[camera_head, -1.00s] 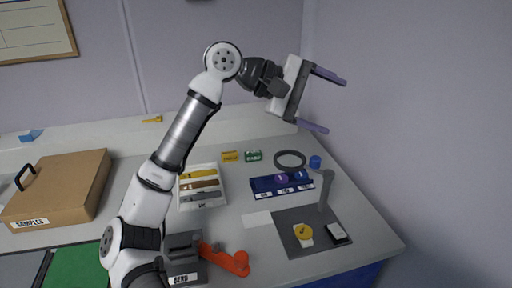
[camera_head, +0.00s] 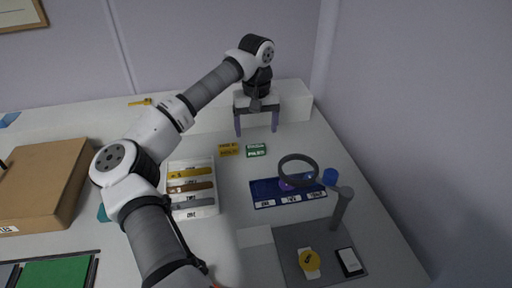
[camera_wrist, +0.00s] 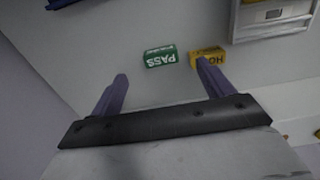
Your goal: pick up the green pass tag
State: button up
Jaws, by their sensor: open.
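The green pass tag (camera_head: 256,150) lies flat on the table, just right of a yellow tag (camera_head: 228,150). In the wrist view the green tag (camera_wrist: 160,57) reads PASS and lies beyond the fingertips, in the gap between them. The yellow tag (camera_wrist: 208,55) is close beside it, partly hidden by one finger. My gripper (camera_head: 256,134) points down above the table, behind the tags in the head view. It is open and empty, and it also shows in the wrist view (camera_wrist: 161,78). Its fingers appear apart from the green tag.
A white tray (camera_head: 206,211) with several coloured strips stands front left of the tags. A blue rack (camera_head: 262,188), a ring magnifier on a stand (camera_head: 342,212) and a blue cap (camera_head: 330,177) are front right. A raised ledge (camera_head: 190,119) runs behind.

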aim_at(256, 148)
jog(key=shift+f+p, duration=1.35)
jog(key=shift+f, duration=2.9)
jog(key=c, duration=1.1)
jog(key=shift+o, duration=0.2)
jog(key=shift+r, duration=0.15)
notch_tip(256, 148, up, 20)
jog(key=b, duration=0.3)
jog(key=shift+d+b, duration=0.15)
jog(key=shift+b, duration=0.25)
